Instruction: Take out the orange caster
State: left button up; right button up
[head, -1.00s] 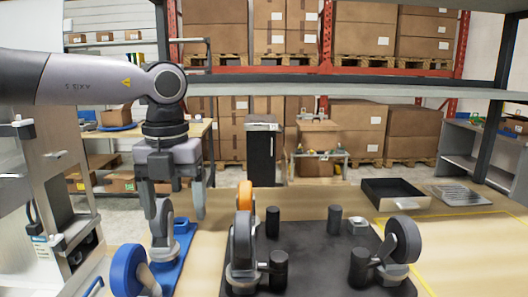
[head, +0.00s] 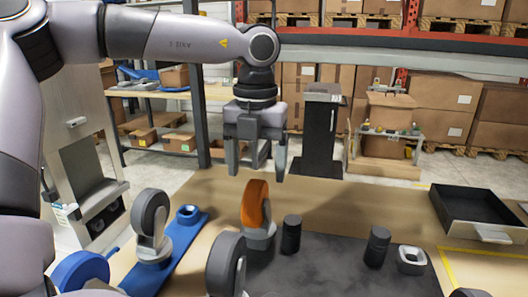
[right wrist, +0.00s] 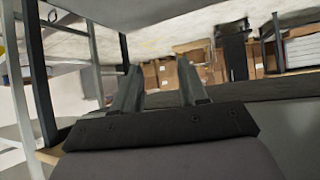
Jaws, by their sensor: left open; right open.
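The orange caster (head: 256,210) stands upright in the head view, its orange wheel above a grey base at the back left corner of the dark mat (head: 315,262). My left gripper (head: 255,172) is open and empty, pointing down above the orange caster, with a small gap between its fingertips and the wheel. My right gripper (right wrist: 158,85) shows only in the right wrist view. It is open, with nothing between its fingers.
Grey-wheeled casters stand in front of the orange one (head: 227,262) and on a blue strip (head: 180,245) to its left. Black posts (head: 291,234) and a small grey fitting (head: 411,260) stand to its right. A black tray (head: 485,213) lies at the far right.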

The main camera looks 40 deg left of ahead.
aim_at(256, 181)
pick_arm(q)
notch_tip(256, 181, down, 6)
jog(key=shift+r, duration=0.2)
jog(key=c, duration=1.4)
jog(key=shift+r, duration=0.2)
jog(key=shift+r+p, duration=1.15)
jog(key=shift+r, duration=0.8)
jog(key=shift+r+p, duration=1.65)
jog(key=shift+r, duration=0.8)
jog(key=shift+a, duration=0.15)
